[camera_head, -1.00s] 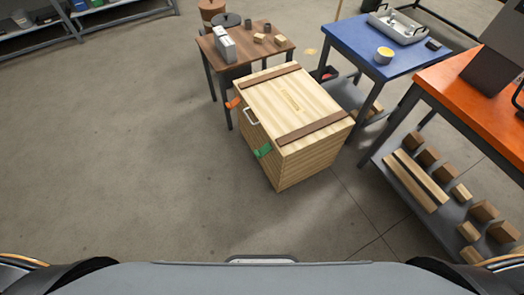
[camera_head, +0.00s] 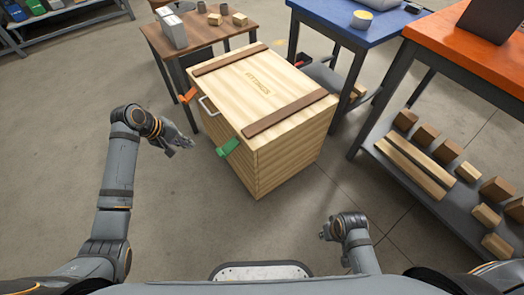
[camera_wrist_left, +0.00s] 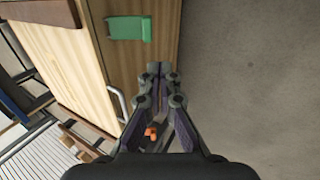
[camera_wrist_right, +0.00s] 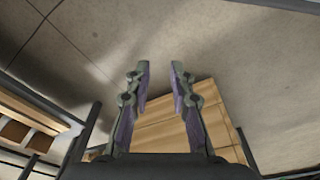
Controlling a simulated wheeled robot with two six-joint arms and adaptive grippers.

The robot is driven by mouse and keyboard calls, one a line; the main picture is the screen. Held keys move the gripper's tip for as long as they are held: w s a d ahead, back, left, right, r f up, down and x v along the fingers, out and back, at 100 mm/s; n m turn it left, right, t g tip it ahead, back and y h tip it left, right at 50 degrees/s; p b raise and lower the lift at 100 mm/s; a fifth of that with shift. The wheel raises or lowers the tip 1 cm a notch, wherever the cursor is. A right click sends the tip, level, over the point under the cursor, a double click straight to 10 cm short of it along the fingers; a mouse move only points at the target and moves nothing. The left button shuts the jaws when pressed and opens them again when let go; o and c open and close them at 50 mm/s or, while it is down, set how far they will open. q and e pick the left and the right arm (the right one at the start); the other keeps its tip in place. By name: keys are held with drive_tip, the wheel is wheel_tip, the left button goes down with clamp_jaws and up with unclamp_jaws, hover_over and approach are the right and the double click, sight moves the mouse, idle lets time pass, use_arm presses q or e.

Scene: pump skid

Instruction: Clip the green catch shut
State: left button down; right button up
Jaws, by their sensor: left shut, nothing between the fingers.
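The green catch (camera_head: 228,148) is on the front face of the wooden crate (camera_head: 265,90), near the top edge at the near corner. It sticks out from the face at a slant. It also shows in the left wrist view as a green block (camera_wrist_left: 128,28) beyond the fingers. My left gripper (camera_head: 188,143) is shut and empty, to the left of the green catch and apart from it. Its closed fingers also show in the left wrist view (camera_wrist_left: 160,68). My right gripper (camera_wrist_right: 160,66) is open and empty, low at the right in front of the crate.
An orange catch (camera_head: 188,95) and a pale handle (camera_head: 208,106) are on the same crate face. A brown table (camera_head: 195,38), a blue table (camera_head: 345,25) and an orange workbench (camera_head: 480,60) stand behind and to the right. The floor left of the crate is clear.

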sight(218, 152)
use_arm(q)
drive_tip(key=shift+d+r, duration=0.35)
drive_tip(key=shift+r, duration=0.3)
drive_tip(key=shift+d+r, duration=0.3)
drive_tip(key=shift+r, duration=0.3)
use_arm(e)
drive_tip(key=shift+w+r, duration=0.1)
drive_tip(key=shift+r, duration=0.55)
use_arm(q)
drive_tip(key=shift+f, duration=0.1)
